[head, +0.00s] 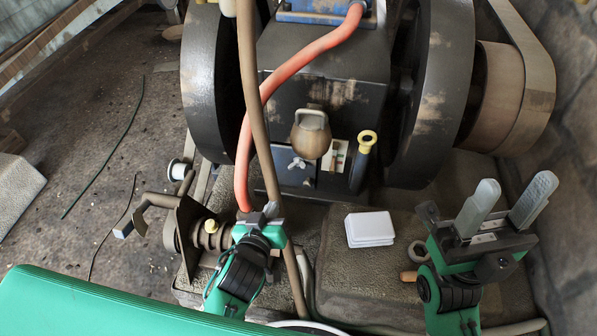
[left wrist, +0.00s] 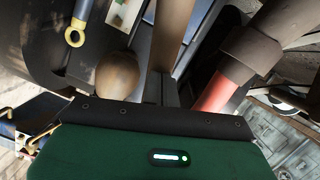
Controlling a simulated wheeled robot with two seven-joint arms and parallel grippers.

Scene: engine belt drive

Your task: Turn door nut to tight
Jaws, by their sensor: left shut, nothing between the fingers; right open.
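The door nut (head: 297,163) looks like a small pale wing nut on a dark square door (head: 291,179) low on the engine front. My left gripper (head: 271,211) is shut and empty. It is below and left of the nut, apart from it, by the lower end of the red hose (head: 242,190). My right gripper (head: 505,207) is open and empty, far right of the nut, with its fingers pointing up. In the left wrist view I cannot make out the nut; the red hose (left wrist: 214,92) shows there.
Large flywheels (head: 437,80) flank the engine. White blocks (head: 369,229) lie between my grippers.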

